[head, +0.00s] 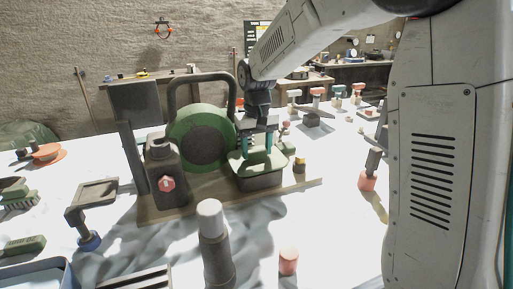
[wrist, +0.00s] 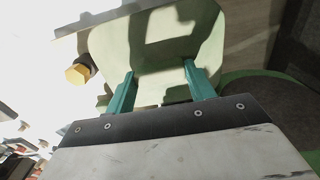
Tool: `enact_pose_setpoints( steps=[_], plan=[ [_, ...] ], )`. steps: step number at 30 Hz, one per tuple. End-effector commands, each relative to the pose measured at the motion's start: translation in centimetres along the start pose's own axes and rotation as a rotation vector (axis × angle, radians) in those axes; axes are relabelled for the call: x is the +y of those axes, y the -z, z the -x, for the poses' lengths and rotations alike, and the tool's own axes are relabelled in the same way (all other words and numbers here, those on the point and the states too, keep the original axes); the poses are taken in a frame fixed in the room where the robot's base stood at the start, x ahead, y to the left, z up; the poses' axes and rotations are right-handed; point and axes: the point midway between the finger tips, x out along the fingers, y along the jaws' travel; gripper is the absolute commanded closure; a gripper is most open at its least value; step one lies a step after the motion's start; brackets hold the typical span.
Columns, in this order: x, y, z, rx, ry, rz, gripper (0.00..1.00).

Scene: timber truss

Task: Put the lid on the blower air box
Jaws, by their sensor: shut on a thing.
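The blower stands on a board on the white bench, with a round green housing (head: 203,138) and a dark hoop handle.
A brass-yellow knob (wrist: 78,74) is close beside the lid. A dark bottle-shaped part with a pink knob (head: 167,183) stands left of the housing. Clamps and brushes lie left.

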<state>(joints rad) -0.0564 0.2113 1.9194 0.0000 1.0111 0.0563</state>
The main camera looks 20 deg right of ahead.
Motion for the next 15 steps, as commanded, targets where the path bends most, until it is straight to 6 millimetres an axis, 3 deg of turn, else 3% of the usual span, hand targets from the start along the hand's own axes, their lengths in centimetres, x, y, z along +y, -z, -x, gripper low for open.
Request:
enact_pose_setpoints(
  steps=[15],
  plan=[
    [0.01,-0.01,-0.92,-0.001,0.0,0.0,0.69]
  ],
)
